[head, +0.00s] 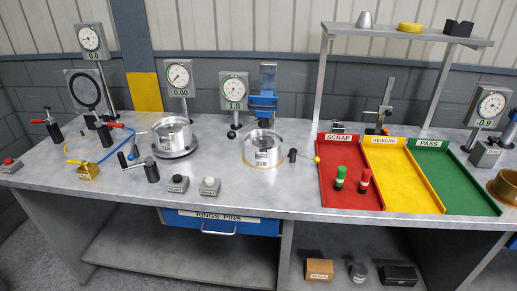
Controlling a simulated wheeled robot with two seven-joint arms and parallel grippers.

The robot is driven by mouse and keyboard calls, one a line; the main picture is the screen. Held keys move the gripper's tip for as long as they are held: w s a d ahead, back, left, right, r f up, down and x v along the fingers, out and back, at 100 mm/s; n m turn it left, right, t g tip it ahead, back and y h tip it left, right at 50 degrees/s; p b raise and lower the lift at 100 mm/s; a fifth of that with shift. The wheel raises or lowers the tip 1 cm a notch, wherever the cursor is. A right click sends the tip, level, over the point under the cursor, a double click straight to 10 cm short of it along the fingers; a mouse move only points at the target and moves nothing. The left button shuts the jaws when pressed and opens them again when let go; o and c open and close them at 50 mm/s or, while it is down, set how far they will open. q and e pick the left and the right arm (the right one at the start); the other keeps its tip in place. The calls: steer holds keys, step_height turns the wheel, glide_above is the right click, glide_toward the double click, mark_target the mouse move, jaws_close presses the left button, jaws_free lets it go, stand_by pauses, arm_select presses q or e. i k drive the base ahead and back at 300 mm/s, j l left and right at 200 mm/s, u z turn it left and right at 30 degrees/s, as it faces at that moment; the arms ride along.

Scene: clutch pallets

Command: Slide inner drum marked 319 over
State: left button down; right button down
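Two silver drums stand on the grey bench (225,196). One drum (172,131) sits on a round base left of centre, under a dial reading 0.00. The other drum (262,148) sits on a brass-coloured ring near the middle, in front of a blue clamp-like fixture (263,103). Both carry small labels, but the print is too small to read, so I cannot tell which is 319. Neither of my grippers is in view.
Red scrap (337,200), yellow rework (402,181) and green pass (455,184) trays fill the right side. A green and a red handled pin stand in scrap. A shelf (400,34) overhangs the trays.

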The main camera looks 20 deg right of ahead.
mark_target(263, 148)
steer(key=i+j+z, duration=0.15)
steer(key=i, duration=0.25)
steer(key=i+j+z, duration=0.1)
steer(key=i, duration=0.35)
